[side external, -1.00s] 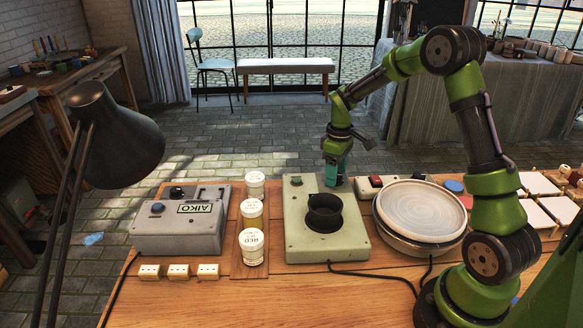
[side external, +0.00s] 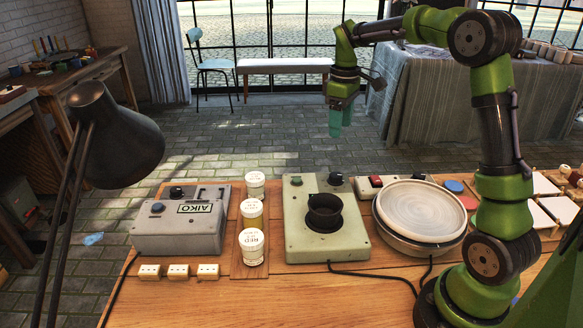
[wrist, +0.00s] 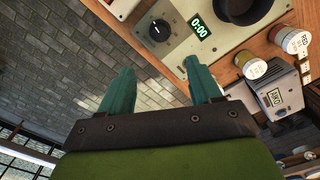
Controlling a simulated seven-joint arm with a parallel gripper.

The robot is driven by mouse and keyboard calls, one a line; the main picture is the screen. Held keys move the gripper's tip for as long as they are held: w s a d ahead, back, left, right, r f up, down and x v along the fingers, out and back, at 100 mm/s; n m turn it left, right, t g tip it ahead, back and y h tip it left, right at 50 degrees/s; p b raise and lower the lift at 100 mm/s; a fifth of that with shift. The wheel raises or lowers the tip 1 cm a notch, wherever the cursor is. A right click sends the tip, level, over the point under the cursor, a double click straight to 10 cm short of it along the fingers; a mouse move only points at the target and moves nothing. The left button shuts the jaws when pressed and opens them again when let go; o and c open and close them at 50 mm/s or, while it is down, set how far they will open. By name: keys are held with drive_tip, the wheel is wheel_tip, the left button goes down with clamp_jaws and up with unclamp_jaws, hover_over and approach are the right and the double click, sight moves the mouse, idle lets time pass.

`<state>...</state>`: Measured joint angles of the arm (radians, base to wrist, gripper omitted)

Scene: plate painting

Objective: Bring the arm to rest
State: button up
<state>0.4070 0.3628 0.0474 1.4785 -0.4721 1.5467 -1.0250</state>
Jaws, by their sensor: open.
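My gripper (side external: 336,122) is raised above the far edge of the bench, its teal fingers pointing down and apart from everything. In the wrist view its two teal fingers (wrist: 158,88) are spread with nothing between them. Below and nearer stands the pale green machine (side external: 293,232) with a black cup (side external: 324,212) on top. It also shows in the wrist view (wrist: 172,52), with a lit display reading 0:00.
The white plate (side external: 418,208) lies on a round wheel. Several lidded jars (side external: 250,247), the grey AIKO box (side external: 180,228) and a black lamp (side external: 112,135) stand to the left. White tiles (side external: 552,205) lie at the right. The air around my gripper is clear.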

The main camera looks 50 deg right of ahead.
wheel_tip(320, 180, up, 2)
drive_tip(key=shift+r, duration=0.1)
idle(0.4)
drive_tip(key=s+a+r+m+t+y, duration=0.1)
drive_tip(key=s+a+m+t, duration=0.5)
drive_tip(key=s+a, duration=1.1)
drive_tip(key=shift+s+a+m+t+y, duration=0.3)
drive_tip(key=shift+a+t+y, duration=0.25)
drive_tip(key=shift+a, duration=0.6)
drive_tip(key=shift+r, duration=0.1)
